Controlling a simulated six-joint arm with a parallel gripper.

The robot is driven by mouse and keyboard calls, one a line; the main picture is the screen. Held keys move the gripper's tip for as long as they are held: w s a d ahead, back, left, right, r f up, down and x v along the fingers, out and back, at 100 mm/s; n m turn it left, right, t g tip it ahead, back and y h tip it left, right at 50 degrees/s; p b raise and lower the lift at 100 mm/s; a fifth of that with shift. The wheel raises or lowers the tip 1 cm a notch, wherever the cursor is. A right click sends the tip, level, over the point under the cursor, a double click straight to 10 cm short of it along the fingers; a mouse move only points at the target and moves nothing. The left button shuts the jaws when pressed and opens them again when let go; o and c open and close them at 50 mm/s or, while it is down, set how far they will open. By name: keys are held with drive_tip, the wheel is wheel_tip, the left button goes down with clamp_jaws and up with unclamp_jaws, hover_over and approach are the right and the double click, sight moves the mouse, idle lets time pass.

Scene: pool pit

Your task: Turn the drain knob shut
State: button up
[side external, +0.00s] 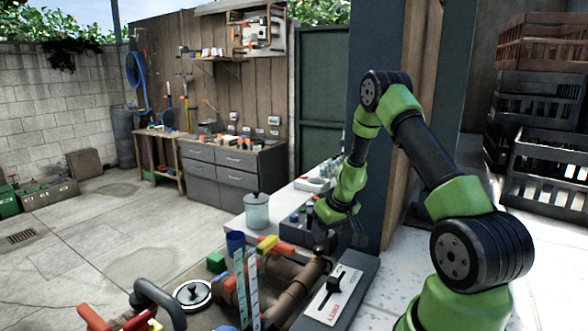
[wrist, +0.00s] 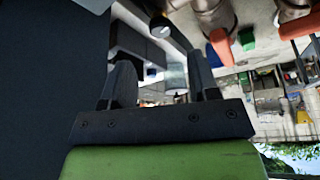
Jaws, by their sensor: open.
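My gripper (side external: 358,238) hangs in the side view above the grey panel with a black lever (side external: 335,283), right of the brown pipes (side external: 292,284). In the wrist view my gripper (wrist: 158,66) has its two dark fingers apart. I see nothing held between them. A small dark round knob (side external: 318,250) stands on the pipework, left of and a little below the fingers. A dark round part also shows beyond the fingertips in the wrist view (wrist: 160,27). I cannot tell for certain which fitting is the drain knob.
The wrist picture is upside down. A dark box with knobs (side external: 296,228) stands behind. Floor at left is open.

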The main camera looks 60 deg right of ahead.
sight(319, 248)
drive_tip(key=x, duration=0.7)
drive_tip(key=shift+f, duration=0.1)
drive_tip(key=n, duration=0.2)
drive_tip(key=n+y, duration=0.1)
drive_tip(key=n, duration=0.1)
drive_tip(key=shift+d+y, duration=0.15)
drive_tip(key=shift+y, duration=0.15)
drive_tip(key=v, duration=1)
drive_tip(key=a+r+t+y, duration=0.1)
drive_tip(key=a+r, duration=1.6)
drive_tip(key=a, duration=0.1)
drive_tip(key=shift+w+r+m+t, duration=0.3)
drive_tip(key=shift+w+r+t, duration=0.05)
drive_tip(key=shift+r+t, duration=0.05)
drive_tip(key=shift+o, duration=0.2)
